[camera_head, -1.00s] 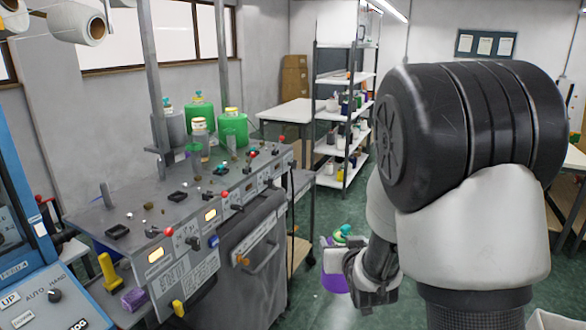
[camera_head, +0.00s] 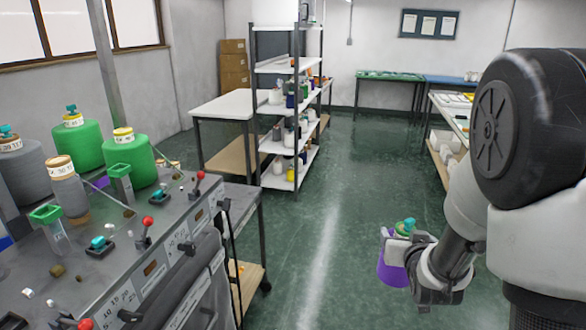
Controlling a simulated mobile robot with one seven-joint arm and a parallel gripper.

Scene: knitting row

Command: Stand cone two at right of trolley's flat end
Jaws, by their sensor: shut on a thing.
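My gripper (camera_head: 408,250) is at the lower right, in front of open floor, shut on a purple cone (camera_head: 391,271) with a teal and yellow top. The cone is held roughly upright above the floor, and the gripper covers part of it. I cannot read a number on it. A low unit with a wooden shelf (camera_head: 249,284) stands beside the knitting machine; I cannot tell whether it is the trolley, and no flat end is clear.
The knitting machine (camera_head: 150,235) fills the lower left, with green cones (camera_head: 129,160) and grey cones (camera_head: 22,173) on it. A white table (camera_head: 220,104) and a shelf rack (camera_head: 288,147) stand behind. A bench (camera_head: 456,120) is at right. The green floor (camera_head: 345,200) between is clear.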

